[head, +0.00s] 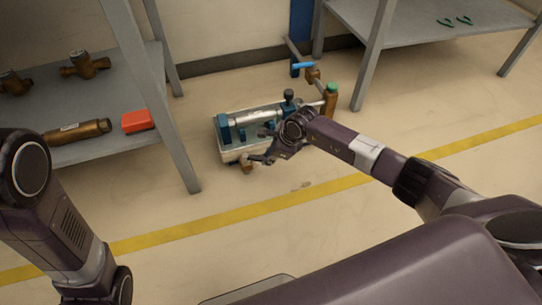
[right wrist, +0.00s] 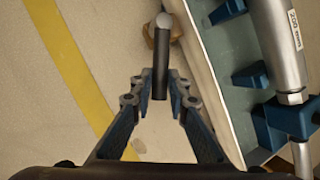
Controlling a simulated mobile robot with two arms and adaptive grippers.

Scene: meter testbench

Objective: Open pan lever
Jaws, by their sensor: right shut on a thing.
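The meter testbench (head: 228,153) stands on the floor, a pale tray with blue clamps and a silver cylinder (head: 255,117). The cylinder also shows in the right wrist view (right wrist: 279,45). The pan lever (right wrist: 161,58) is a dark rod with a light round knob, beside the tray's outer wall. My right gripper (head: 262,158) is at the bench's near side. In the right wrist view its fingers (right wrist: 162,85) are shut on the lever, one on each side of the rod. In the head view the lever is too small to make out. My left gripper is out of frame.
A brass fitting (head: 247,166) sticks out at the tray's near side. A pipe with a blue-handled valve (head: 303,66) rises behind the bench. A grey shelf (head: 110,95) with brass parts and a red box (head: 137,121) stands left. Another shelf (head: 430,25) stands right. The floor in front is clear.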

